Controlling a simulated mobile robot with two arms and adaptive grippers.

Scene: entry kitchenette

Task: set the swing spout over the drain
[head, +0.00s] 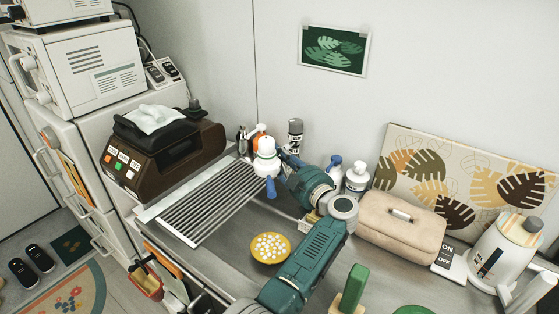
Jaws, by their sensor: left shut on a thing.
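The swing spout (265,165) shows as a white piece with a rounded top and a blue end (270,188) pointing down, near the back of the counter. Its blue end is at the right edge of the slatted drain (205,205), not over the middle of the slats. My left gripper (280,160), on a teal arm, reaches it from the right and is shut on it. The fingertips are small and partly hidden by the wrist and the spout. My right gripper is not in view.
White bottles (356,178), a beige bag (400,226) and a white kettle (500,248) stand to the right. A green-topped block (354,288) is near the front edge.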

